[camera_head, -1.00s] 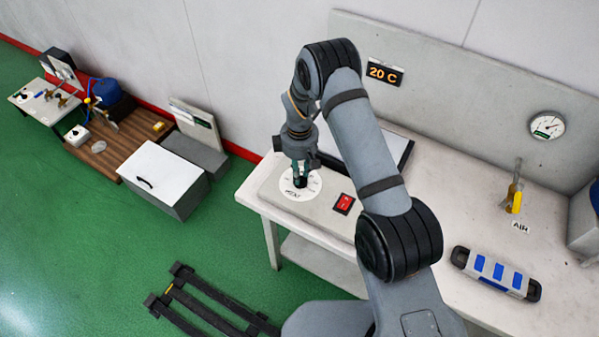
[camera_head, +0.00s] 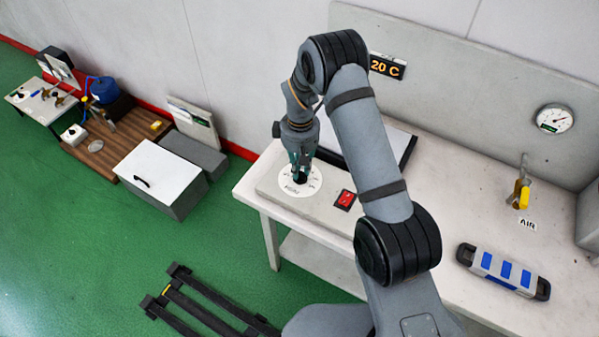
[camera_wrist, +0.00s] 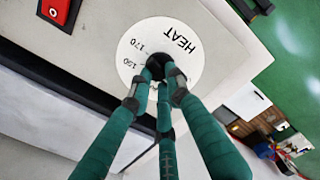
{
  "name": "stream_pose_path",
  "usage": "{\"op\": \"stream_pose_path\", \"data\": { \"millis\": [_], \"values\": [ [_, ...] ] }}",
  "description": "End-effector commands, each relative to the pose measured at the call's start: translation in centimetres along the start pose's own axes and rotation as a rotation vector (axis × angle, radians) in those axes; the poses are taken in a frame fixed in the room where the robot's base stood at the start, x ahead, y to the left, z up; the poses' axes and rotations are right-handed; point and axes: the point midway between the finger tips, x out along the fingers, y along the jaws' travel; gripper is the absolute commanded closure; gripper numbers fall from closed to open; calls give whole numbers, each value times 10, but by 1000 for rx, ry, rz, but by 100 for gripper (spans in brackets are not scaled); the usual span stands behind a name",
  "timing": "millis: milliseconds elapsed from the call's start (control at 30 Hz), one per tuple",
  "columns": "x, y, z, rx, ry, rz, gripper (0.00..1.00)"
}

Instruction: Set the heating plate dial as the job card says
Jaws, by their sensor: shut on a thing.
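The heating plate dial (camera_head: 294,190) is a white disc with a black knob at its centre, on the left end of a grey slab on the bench. My gripper (camera_head: 299,179) stands over it, pointing down. In the wrist view the fingers of my gripper (camera_wrist: 158,80) are shut on the black knob (camera_wrist: 158,62). A display (camera_head: 387,67) on the back panel reads "20 C", partly covered by my arm. I cannot make out a job card.
A red rocker switch (camera_head: 345,199) sits right of the dial. A pressure gauge (camera_head: 554,118), a yellow-handled air valve (camera_head: 523,190) and a grey-blue case (camera_head: 503,271) are on the right. A white-lidded box (camera_head: 160,176) stands further left.

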Motion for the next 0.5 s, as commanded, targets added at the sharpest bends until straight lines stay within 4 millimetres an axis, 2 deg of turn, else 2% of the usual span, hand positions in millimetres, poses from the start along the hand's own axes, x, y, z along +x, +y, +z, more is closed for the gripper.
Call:
{"op": "stream_pose_path", "data": {
  "millis": [33, 500],
  "values": [
    [5, 1, 0, 44, 2, 1, 100],
    [4, 2, 2, 489, 2, 1, 100]
  ]
}}
